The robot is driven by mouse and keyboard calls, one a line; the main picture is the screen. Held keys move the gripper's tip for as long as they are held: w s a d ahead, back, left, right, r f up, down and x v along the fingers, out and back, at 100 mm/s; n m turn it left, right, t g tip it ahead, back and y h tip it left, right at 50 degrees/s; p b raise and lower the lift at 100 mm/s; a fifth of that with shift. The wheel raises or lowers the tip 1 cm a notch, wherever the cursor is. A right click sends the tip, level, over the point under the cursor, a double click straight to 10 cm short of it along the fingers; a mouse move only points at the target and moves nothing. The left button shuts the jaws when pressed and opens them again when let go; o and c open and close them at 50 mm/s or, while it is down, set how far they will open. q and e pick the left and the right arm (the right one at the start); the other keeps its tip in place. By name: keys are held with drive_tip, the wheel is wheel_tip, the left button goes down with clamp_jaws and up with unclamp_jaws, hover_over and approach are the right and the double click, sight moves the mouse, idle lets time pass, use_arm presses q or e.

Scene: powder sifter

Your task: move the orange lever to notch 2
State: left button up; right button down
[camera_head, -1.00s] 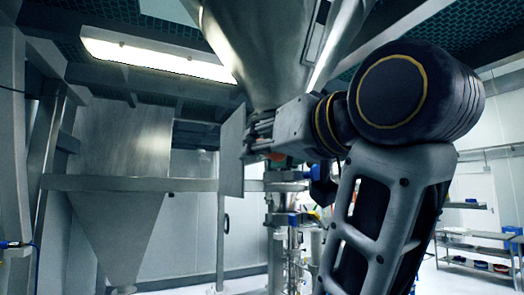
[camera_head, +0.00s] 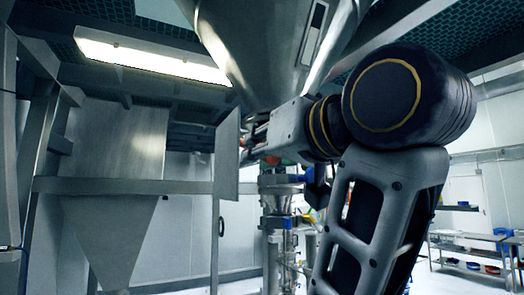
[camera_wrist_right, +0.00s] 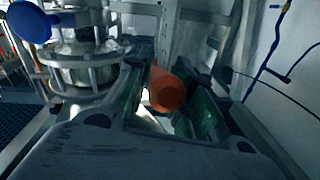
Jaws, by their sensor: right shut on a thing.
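The orange lever (camera_wrist_right: 166,88) shows in the right wrist view as a rounded orange end between the two green-padded fingers. A small orange patch of it (camera_head: 271,160) shows below the gripper in the head view. My right gripper (camera_wrist_right: 165,100) is shut on the lever. In the head view the right gripper (camera_head: 254,140) points left, just under the large metal hopper, and its fingers are partly hidden. The notches and their numbers cannot be made out in either view. My left gripper is in neither view.
The large metal hopper (camera_head: 265,60) hangs right above the gripper. A flat metal panel (camera_head: 226,155) stands close to the fingertips. A metal valve assembly (camera_head: 281,200) is below. A blue round knob (camera_wrist_right: 28,21) and metal flanges (camera_wrist_right: 82,65) lie left in the wrist view.

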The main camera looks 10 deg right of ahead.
drive_tip(key=shift+f, duration=0.1)
drive_tip(key=shift+w+a+f+t+y+b, duration=0.15)
drive_tip(key=shift+w+f+t+b, duration=0.3)
drive_tip(key=shift+f+b, duration=0.7)
drive_tip(key=shift+w+a+f+t+y+b, duration=0.15)
drive_tip(key=shift+w+f+t+b, duration=0.35)
drive_tip(key=shift+b, duration=1.3)
drive_tip(key=shift+w+a+f+t+y+b, duration=0.1)
drive_tip(key=shift+w+f+t+y+b, duration=0.2)
drive_tip(key=shift+f+b, duration=0.9)
drive_tip(key=shift+r, duration=0.3)
drive_tip(key=c, duration=1.3)
unclamp_jaws()
drive_tip(key=shift+o, duration=0.2)
drive_tip(key=shift+s, duration=0.1)
drive_tip(key=v, duration=1.1)
drive_tip(key=shift+s+f, duration=0.2)
drive_tip(key=shift+s, duration=0.1)
